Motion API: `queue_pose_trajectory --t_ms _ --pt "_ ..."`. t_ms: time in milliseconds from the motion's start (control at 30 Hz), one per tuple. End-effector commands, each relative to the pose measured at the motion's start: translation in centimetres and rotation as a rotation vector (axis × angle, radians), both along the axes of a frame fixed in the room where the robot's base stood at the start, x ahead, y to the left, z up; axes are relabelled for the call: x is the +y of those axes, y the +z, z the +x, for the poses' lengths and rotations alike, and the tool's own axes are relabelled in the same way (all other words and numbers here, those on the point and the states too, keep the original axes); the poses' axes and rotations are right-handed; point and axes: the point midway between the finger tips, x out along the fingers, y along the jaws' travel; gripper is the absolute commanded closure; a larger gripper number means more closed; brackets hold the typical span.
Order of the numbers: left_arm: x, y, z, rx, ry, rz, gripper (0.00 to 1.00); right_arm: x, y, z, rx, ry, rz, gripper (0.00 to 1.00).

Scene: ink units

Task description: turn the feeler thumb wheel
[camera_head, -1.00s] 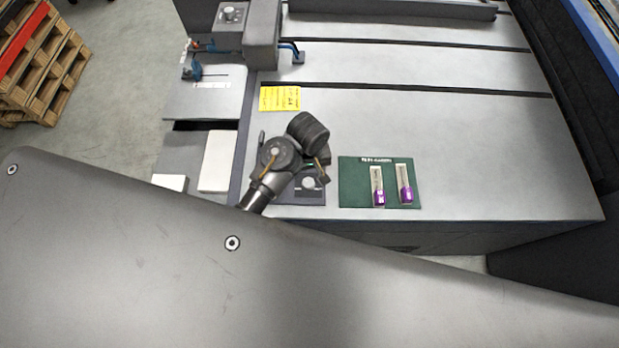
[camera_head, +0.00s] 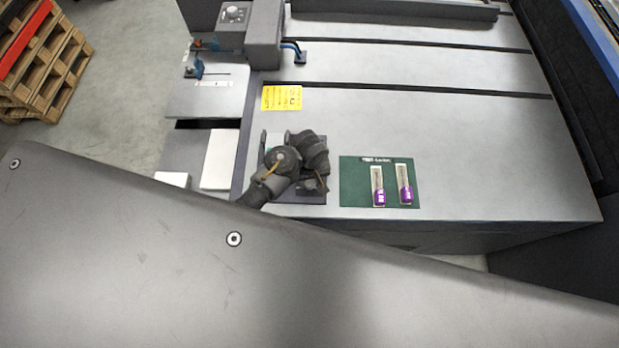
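My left arm comes in from below the grey cover, and its dark wrist and gripper (camera_head: 312,183) are over a small dark panel (camera_head: 288,199) at the front left of the grey machine bed. The arm covers most of the panel, and its round light dial is hidden. I cannot make out the fingertips, nor whether they touch anything. No thumb wheel can be clearly told apart here. My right gripper is not in view.
A green mat (camera_head: 352,185) with two purple-ended strips lies right of the gripper. A yellow note (camera_head: 282,98) lies behind it. The bed's right side is clear.

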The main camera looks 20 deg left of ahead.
Motion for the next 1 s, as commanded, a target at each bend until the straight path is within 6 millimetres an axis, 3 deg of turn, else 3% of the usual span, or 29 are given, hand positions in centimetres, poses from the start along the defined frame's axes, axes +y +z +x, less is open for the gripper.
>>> queue_pose_trajectory --t_ms 133,267,600,933,967,1000 --pt "0.02 0.02 0.0 0.0 0.0 0.0 0.88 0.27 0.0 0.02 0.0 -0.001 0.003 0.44" --pt "0.02 0.02 0.0 0.0 -0.033 0.0 0.88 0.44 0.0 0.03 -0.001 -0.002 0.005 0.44" --pt "0.02 0.04 0.01 0.0 -0.345 0.0 0.88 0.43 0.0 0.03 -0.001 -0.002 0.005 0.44" --pt "0.01 0.06 0.03 0.0 -0.368 0.0 0.88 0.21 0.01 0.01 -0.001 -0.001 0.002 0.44" --pt "0.01 0.06 0.03 0.0 -0.368 0.0 0.62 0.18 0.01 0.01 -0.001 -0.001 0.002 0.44" --pt "0.01 0.06 0.03 0.0 -0.368 0.0 0.57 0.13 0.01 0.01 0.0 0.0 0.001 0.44"
